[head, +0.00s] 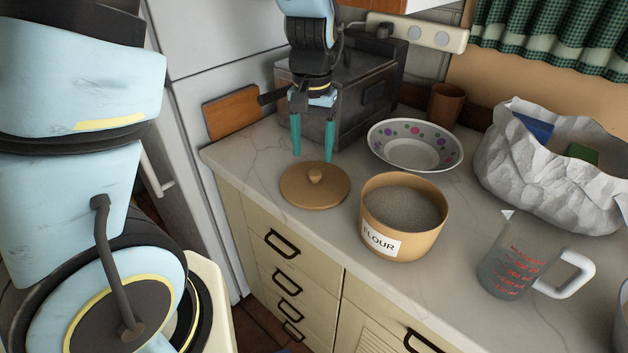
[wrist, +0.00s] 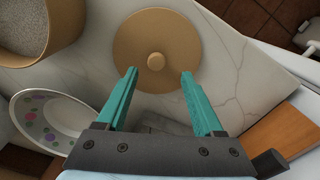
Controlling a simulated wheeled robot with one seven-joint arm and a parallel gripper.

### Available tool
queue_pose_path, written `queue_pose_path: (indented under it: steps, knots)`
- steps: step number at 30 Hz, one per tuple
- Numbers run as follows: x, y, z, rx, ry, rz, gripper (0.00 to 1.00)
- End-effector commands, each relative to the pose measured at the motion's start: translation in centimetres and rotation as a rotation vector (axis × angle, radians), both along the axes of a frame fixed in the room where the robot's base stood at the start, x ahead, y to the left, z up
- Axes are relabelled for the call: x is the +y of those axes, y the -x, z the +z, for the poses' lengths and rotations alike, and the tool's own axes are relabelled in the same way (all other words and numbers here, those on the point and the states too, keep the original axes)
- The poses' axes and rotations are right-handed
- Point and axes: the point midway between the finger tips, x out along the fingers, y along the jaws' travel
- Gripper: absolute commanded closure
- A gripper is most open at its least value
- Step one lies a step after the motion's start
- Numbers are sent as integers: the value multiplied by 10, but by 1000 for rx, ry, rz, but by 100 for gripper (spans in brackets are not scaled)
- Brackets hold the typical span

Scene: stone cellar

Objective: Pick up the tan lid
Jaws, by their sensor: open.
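The tan lid (head: 309,191) lies flat on the marble counter, with a small round knob on its top. It also shows in the wrist view (wrist: 176,39), with the knob near its middle. My gripper (head: 312,157) is open and empty, pointing down above the counter, just behind the lid in the head view. In the wrist view my gripper (wrist: 159,72) has its two teal fingers spread, with the knob lying between their lines and beyond the tips. The fingers look apart from the lid.
A tan flour pot (head: 380,231) stands open right of the lid. A spotted bowl (head: 381,152) is behind it. A measuring jug (head: 520,258) and a crumpled white bag (head: 540,190) stand farther right. A dark metal box (head: 352,95) and wooden board (head: 231,115) are behind my gripper.

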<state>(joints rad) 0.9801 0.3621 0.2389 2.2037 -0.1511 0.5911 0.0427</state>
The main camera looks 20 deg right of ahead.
Motion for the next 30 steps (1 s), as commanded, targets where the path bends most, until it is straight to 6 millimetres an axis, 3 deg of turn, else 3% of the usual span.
queue_pose_path:
  steps: [8,18,26,30]
  knots:
    - [-1,1,-19,3,-3,1,31]
    - [-4,2,-58,1,-2,2,31]
    - [-4,2,-61,-1,0,2,31]
    - [-4,2,-61,-1,0,2,43]
